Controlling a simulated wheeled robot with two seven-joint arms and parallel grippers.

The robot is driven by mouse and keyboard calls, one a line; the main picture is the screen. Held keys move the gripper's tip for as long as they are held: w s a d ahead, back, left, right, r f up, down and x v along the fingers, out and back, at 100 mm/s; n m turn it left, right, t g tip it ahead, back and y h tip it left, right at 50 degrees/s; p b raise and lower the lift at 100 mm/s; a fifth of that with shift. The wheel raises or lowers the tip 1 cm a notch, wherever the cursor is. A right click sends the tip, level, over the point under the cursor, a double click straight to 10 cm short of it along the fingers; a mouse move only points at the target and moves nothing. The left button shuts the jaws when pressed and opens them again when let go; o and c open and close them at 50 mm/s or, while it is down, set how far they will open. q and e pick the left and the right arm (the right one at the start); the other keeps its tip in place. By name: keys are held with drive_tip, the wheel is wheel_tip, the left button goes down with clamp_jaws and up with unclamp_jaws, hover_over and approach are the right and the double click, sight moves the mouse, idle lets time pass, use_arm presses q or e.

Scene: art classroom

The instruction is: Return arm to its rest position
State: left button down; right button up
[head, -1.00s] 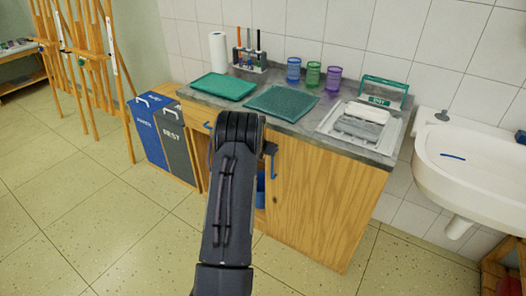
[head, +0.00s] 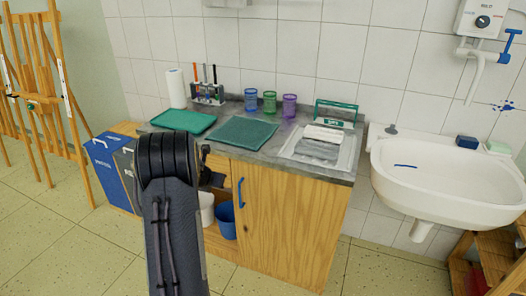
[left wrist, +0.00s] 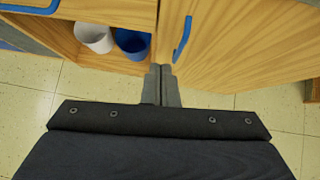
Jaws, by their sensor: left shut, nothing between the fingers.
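My left arm rises from the bottom of the head view in front of the wooden cabinet (head: 285,220). My left gripper (head: 214,178) shows only partly past the dark wrist link. In the left wrist view the left gripper's two grey fingers (left wrist: 161,86) are together and empty. They point toward the cabinet front, close below the blue door handle (left wrist: 182,38) in the picture; I see no contact. The handle also shows in the head view (head: 240,192). My right gripper is in neither view.
An open compartment holds a white bin (left wrist: 94,37) and a blue bin (left wrist: 132,42). The countertop carries a green tray (head: 183,120), a green mat (head: 241,133), cups and a dish rack. A sink (head: 450,185) stands right, blue and dark bins and an easel (head: 55,100) left.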

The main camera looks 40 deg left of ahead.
use_arm(q)
drive_tip(key=s+d+r+n+y+p, duration=0.1)
drive_tip(key=d+r+n, duration=0.2)
drive_tip(key=r+n, duration=0.25)
drive_tip(key=s+d+r+n+t+y+p, duration=0.1)
drive_tip(key=s+d+r+n+p, duration=0.1)
drive_tip(key=r+n, duration=0.4)
drive_tip(key=s+d+r+n+y+p, duration=0.1)
drive_tip(key=d+r+n, duration=0.2)
drive_tip(key=r+n, duration=0.3)
drive_tip(key=s+d+r+n+g+h+p, duration=0.1)
drive_tip(key=s+d+n, duration=0.4)
drive_tip(key=d, duration=0.5)
drive_tip(key=s+d+r+n+g+h+p, duration=0.1)
drive_tip(key=s+d+n+h+p, duration=0.2)
drive_tip(key=s+d, duration=0.7)
drive_tip(key=s+d+r+n+g+h+p, duration=0.1)
drive_tip(key=s+d+n+h, duration=0.4)
drive_tip(key=s+d+n, duration=0.3)
drive_tip(key=d, duration=0.3)
drive_tip(key=shift+d+r+g+h+p, duration=0.25)
drive_tip(key=shift+d+g+h+p, duration=0.05)
drive_tip(key=shift+h+p, duration=0.1)
